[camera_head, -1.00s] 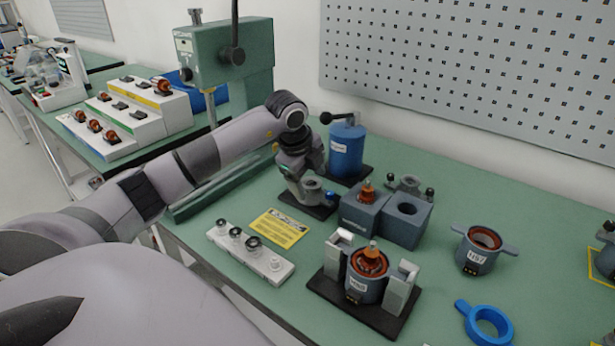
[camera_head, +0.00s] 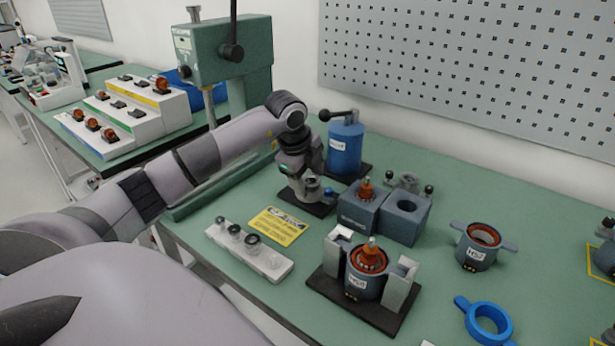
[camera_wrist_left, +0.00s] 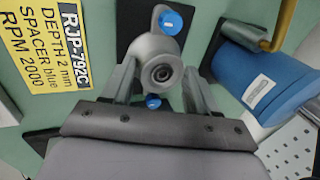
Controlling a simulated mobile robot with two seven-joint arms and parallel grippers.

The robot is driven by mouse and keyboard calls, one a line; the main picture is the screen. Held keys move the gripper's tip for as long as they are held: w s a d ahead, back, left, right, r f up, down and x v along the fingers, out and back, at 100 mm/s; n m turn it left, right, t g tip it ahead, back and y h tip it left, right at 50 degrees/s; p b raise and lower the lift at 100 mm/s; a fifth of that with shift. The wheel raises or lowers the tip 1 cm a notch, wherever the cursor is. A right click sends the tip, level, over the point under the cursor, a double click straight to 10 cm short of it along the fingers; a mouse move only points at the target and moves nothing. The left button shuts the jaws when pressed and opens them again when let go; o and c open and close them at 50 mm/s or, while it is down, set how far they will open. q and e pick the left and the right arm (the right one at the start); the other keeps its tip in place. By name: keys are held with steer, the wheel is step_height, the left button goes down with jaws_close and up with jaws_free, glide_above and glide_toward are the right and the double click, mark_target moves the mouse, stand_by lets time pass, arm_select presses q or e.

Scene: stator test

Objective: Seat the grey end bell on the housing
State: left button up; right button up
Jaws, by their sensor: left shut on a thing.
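The grey end bell (camera_wrist_left: 158,50) shows in the left wrist view, with a round bore in its centre and blue-tipped ears. My left gripper (camera_wrist_left: 160,90) is shut on it, one finger on each side. In the head view my left gripper (camera_head: 310,192) is low over a small black stand (camera_head: 296,207), and its fingers mostly hide the bell. I cannot tell whether the bell touches the stand. A blue-grey housing (camera_head: 357,286) with copper windings and an upright shaft stands between two grey blocks of a black fixture (camera_head: 340,300). My right gripper is not in view.
A blue press-like canister (camera_head: 345,150) is close behind the gripper. Two grey blocks (camera_head: 402,222), another bell with black-tipped ears (camera_head: 409,182), a second housing (camera_head: 477,248) and a blue ring (camera_head: 488,324) are rightward. A spacer rack (camera_head: 262,263) and yellow card (camera_head: 278,227) are in front.

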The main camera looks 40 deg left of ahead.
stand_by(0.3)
arm_select(q)
steer(key=shift+w+r+p, duration=0.1)
steer(key=shift+r+p, duration=0.6)
steer(key=c, duration=0.5)
steer(key=shift+r+p, duration=0.95)
steer(key=shift+r, duration=0.25)
